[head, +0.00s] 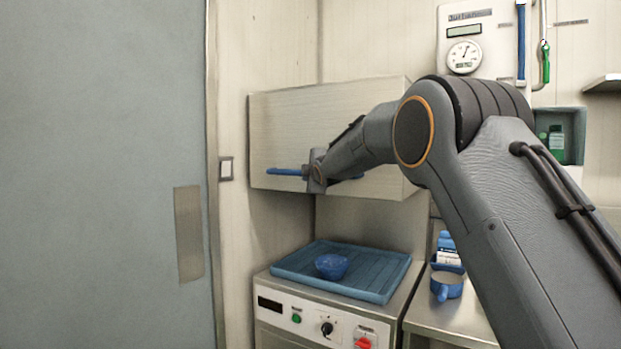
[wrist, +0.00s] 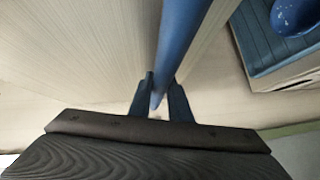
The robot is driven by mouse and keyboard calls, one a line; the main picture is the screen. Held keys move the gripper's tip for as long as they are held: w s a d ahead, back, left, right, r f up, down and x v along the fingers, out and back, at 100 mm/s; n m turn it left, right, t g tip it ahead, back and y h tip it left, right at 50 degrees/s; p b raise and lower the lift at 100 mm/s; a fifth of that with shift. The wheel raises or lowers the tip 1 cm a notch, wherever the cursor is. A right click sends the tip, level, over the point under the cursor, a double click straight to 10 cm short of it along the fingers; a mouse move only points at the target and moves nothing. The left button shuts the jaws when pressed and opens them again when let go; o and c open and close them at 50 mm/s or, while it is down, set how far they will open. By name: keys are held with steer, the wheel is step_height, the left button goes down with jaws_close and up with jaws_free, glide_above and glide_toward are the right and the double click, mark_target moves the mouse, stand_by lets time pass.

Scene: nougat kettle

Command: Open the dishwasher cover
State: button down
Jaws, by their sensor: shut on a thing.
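The dishwasher cover (head: 290,125) is a pale metal box-shaped hood against the back wall. Its lower edge is well above the blue tray, with a gap between them. A blue bar handle (head: 284,171) runs along the lower front of the cover. My gripper (head: 317,172) is at the handle, with blue showing on both sides of it. In the wrist view, the two dark fingers of my gripper (wrist: 160,86) are closed around the blue handle (wrist: 182,35). My arm hides the right part of the cover's front.
A blue ribbed tray (head: 385,290) holding a blue bowl (head: 332,267) lies on the dishwasher base (head: 312,318). A blue mug (head: 447,286) and a blue-and-white carton (head: 449,250) stand on the right counter. A grey door (head: 100,175) fills the left.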

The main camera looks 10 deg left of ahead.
steer(key=shift+f, duration=0.25)
steer(key=c, duration=1.6)
jaws_free()
steer(key=shift+c, duration=0.2)
steer(key=b+v, duration=0.3)
steer(key=v, duration=0.4)
steer(key=shift+s+d+b, duration=0.2)
steer(key=shift+s+b, duration=0.15)
steer(key=shift+r, duration=0.15)
